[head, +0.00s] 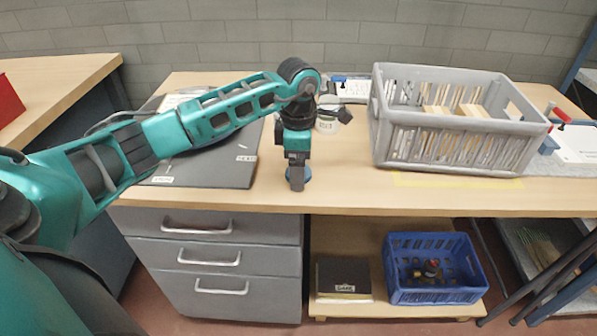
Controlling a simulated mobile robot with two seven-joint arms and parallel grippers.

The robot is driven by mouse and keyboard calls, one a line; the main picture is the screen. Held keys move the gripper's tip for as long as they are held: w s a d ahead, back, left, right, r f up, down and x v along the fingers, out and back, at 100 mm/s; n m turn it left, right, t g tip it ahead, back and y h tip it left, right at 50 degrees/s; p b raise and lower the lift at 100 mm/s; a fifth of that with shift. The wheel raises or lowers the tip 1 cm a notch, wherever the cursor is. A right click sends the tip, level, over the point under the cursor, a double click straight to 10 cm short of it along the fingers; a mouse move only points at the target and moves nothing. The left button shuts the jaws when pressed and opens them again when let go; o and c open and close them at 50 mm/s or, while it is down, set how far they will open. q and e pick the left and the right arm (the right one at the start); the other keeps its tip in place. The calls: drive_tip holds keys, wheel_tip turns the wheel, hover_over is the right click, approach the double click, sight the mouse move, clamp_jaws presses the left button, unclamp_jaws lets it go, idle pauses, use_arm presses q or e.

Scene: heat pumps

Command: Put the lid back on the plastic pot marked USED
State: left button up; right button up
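My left arm reaches in from the left over the bench. Its gripper (296,184) points straight down near the front edge of the bench top. A small round blue thing (307,173), which looks like a lid, lies at the fingertips and is partly hidden by them. I cannot tell whether the fingers are shut on it. A whitish plastic pot (328,126) with a small label stands behind and right of the gripper, partly hidden by my wrist. The label is too small to read surely. My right gripper is out of view.
A grey slatted crate (455,150) stands on the bench right of the pot. A dark mat (215,172) lies to the left under my forearm. Papers and a clipboard (350,88) lie behind. Below are drawers and a blue crate (435,297). Bench top between gripper and grey crate is clear.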

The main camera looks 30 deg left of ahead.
use_arm(q)
drive_tip(key=c, duration=1)
drive_tip(key=shift+c, duration=0.2)
drive_tip(key=shift+r, duration=0.15)
wheel_tip(320, 180, up, 20)
drive_tip(key=p, duration=0.3)
